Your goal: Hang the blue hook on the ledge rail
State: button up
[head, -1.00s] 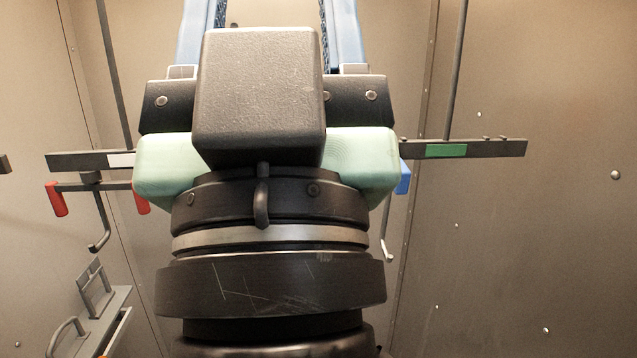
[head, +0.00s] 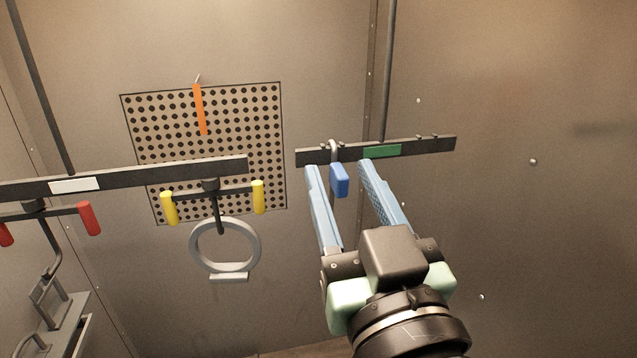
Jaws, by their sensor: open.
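The blue hook (head: 340,180) has a blue block-shaped grip and a pale metal bend at its top. The bend goes over the upper edge of a dark rail with a green label (head: 420,146), and the blue grip hangs just below the rail. My gripper (head: 338,167) is open, with its two long light-blue fingers pointing up toward this rail. In the picture the blue grip lies between the fingertips, with a gap on both sides; depth is hard to judge. Another dark rail with a white label (head: 120,177) is on the left. I cannot tell which rail is the ledge rail.
Under the white-labelled rail hang a yellow-handled hanger (head: 258,197) with a grey ring (head: 225,249) below and a red-handled hanger (head: 88,218). A perforated panel (head: 240,120) with an orange strip (head: 201,110) is behind. A grey bracket (head: 62,315) stands at lower left.

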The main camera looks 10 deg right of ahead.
aim_at(344, 188)
notch_tip(344, 188, down, 5)
jog(key=s+d+g+p, duration=0.1)
jog(key=s+d+g, duration=0.1)
jog(key=d, duration=0.1)
jog(key=shift+y, duration=0.4)
jog(key=w, duration=1.2)
jog(key=shift+f, duration=0.2)
jog(key=shift+s+a, duration=0.1)
grip_shut()
